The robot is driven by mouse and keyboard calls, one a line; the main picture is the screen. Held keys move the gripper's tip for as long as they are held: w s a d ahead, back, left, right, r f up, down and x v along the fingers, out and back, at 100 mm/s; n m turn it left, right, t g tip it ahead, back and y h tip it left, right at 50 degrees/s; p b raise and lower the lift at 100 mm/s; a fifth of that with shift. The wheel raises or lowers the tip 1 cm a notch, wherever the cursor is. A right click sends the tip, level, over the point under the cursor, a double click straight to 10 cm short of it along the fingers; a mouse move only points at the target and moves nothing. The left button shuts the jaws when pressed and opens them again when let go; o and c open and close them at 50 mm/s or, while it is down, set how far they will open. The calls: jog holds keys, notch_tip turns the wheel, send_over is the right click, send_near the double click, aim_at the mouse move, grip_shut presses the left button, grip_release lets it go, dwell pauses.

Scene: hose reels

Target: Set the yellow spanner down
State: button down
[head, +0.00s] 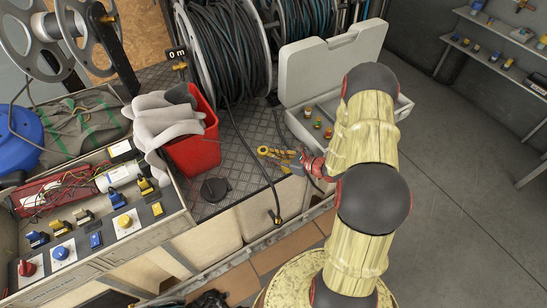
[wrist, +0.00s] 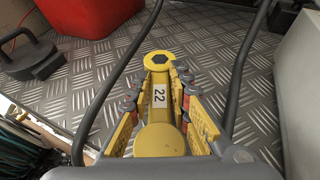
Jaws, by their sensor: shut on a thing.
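The yellow spanner (wrist: 158,97), marked 22, lies lengthwise between the fingers of my gripper (wrist: 160,95) in the wrist view. The fingers, with yellow pads, are closed on both sides of its shaft. Its ring end points away from me, over the grey chequer-plate surface (wrist: 205,40). I cannot tell whether it touches the plate. In the head view the spanner (head: 275,152) shows at the plate's right part, left of the open grey case. My gripper (head: 300,161) is partly hidden by my arm there.
A red bucket (head: 193,152) with grey gloves (head: 165,122) stands left. A dark hose (head: 252,150) crosses the plate beside the spanner. A round black object (head: 214,189) lies near the front edge. The open grey case (head: 325,70) is behind right. Bare plate lies between bucket and hose.

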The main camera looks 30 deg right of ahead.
jog(key=shift+f, duration=0.1)
jog(key=c, duration=1.6)
grip_release()
jog(key=shift+c, duration=0.2)
